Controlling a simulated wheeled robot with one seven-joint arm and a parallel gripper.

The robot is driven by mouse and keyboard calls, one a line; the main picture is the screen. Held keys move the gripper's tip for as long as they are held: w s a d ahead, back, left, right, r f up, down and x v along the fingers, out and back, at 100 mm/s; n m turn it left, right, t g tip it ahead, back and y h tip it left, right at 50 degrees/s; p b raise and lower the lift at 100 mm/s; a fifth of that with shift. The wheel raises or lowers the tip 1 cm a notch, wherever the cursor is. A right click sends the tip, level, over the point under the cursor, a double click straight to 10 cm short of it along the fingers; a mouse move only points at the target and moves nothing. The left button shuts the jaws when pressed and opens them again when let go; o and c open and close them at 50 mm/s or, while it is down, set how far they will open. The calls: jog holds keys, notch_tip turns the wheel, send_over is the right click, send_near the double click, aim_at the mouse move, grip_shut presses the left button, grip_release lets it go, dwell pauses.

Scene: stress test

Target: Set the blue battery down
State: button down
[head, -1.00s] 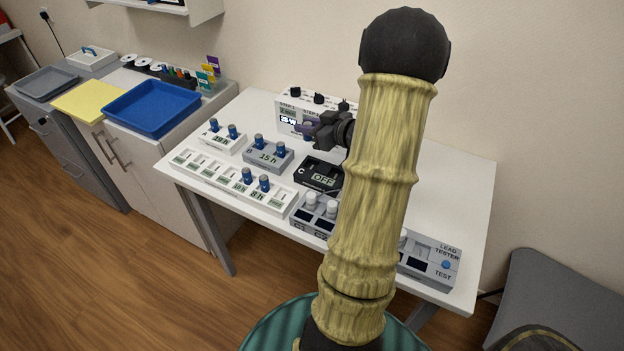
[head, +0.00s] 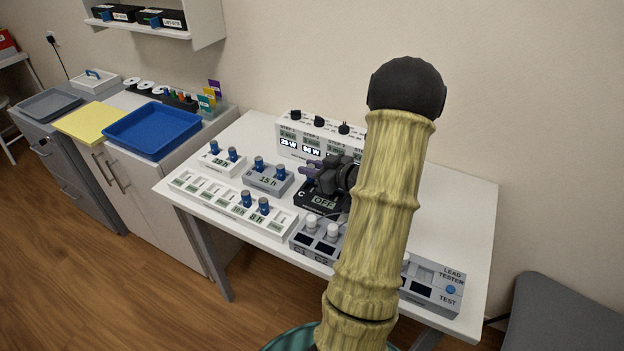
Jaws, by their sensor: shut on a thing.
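My gripper (head: 314,171), with dark purple fingers, is shut on a blue battery just above the back of the black charger C (head: 310,204), whose display reads OFF. The held battery is mostly hidden by the fingers; I cannot tell whether it touches the charger. Other blue batteries stand in pairs: on the white charger A (head: 222,164), on the grey charger B (head: 268,181) reading 15 h, and in the long white slotted tray (head: 215,196) at the table's front left.
A white box with STEP labels (head: 291,143) stands close behind my gripper. A grey unit with white knobs (head: 303,240) is in front of charger C, and a lead tester (head: 447,291) is at right. A blue tray (head: 152,131) sits on the left cabinet.

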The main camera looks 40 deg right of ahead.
jog(key=shift+f, duration=1.8)
jog(key=shift+f+b, duration=0.15)
jog(key=shift+b, duration=0.2)
jog(key=c, duration=1.3)
grip_release()
jog(key=shift+o, duration=0.2)
